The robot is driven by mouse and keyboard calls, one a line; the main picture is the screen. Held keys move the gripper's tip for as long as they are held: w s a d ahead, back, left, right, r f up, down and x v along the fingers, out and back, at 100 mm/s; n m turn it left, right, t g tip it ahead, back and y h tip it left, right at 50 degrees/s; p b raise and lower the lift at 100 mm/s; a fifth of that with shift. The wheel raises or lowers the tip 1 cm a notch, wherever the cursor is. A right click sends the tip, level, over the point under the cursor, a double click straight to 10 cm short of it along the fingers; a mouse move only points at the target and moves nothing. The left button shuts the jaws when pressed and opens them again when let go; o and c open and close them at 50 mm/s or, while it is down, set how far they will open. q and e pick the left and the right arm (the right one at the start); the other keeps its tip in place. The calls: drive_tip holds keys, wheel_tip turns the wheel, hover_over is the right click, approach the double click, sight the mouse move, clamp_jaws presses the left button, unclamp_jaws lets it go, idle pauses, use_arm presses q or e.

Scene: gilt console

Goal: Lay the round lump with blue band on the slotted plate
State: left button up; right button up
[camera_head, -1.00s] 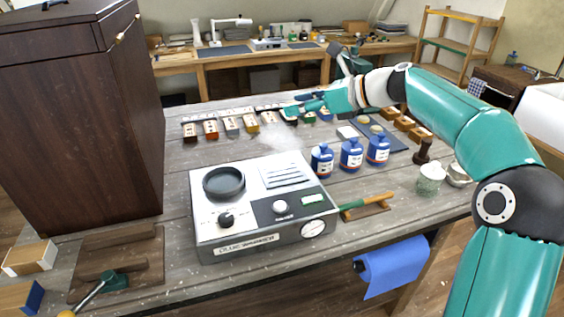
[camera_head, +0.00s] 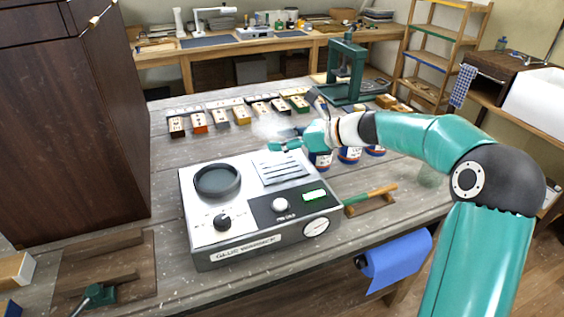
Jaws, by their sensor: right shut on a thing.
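The slotted plate (camera_head: 284,170) is the pale slotted panel on the top right of the white and grey glue warmer (camera_head: 235,235). My right gripper (camera_head: 284,140) is just above and behind the slotted plate, at the warmer's back edge, apart from the plate. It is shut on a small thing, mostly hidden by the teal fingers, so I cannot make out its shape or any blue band. I cannot pick out the round lump elsewhere. The slotted plate looks bare. My left gripper is not in view.
The warmer has a dark round well (camera_head: 217,181) and knobs. Blue bottles (camera_head: 349,154) stand behind my right wrist. Several labelled blocks (camera_head: 221,118) line the back. A green press (camera_head: 346,72) stands beyond. A wooden-handled brush (camera_head: 370,195) lies right of the warmer.

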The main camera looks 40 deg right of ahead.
sight(285, 166)
wheel_tip(285, 166, down, 6)
drive_tip(key=shift+r+b, duration=0.15)
drive_tip(key=shift+b, duration=0.15)
drive_tip(key=o, duration=1.1)
drive_tip(key=shift+r, duration=0.1)
drive_tip(key=shift+s+d, duration=0.25)
drive_tip(key=shift+s, duration=0.05)
drive_tip(key=b+v, duration=0.1)
drive_tip(key=v, duration=1)
drive_tip(key=shift+s+r, duration=0.15)
